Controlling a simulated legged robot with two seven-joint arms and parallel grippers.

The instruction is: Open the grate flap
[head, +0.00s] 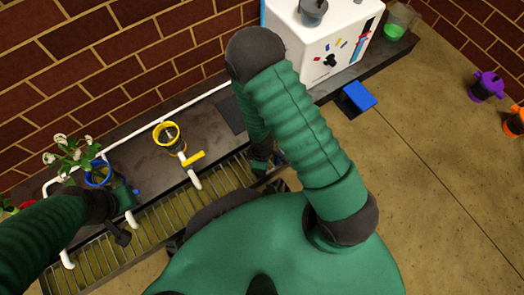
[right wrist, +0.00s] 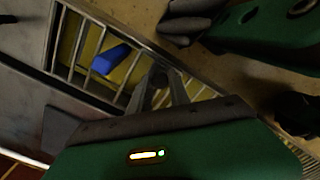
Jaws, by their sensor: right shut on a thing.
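The metal grate (head: 160,220) runs along the front of the dark counter, with a yellowish surface showing between its bars. Its right end shows in the right wrist view (right wrist: 120,88), where the bars and frame make up the flap. My right gripper (right wrist: 158,78) is shut at the grate's bars there, and the exact contact is hard to see. In the head view my right gripper (head: 264,166) is low at the grate's right end, partly hidden by my arm.
A blue block (right wrist: 110,58) lies at the grate bars in the right wrist view. A yellow ring holder (head: 166,134) and white pipes with a yellow handle (head: 193,158) stand on the counter. A white machine (head: 320,40) is at the back.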

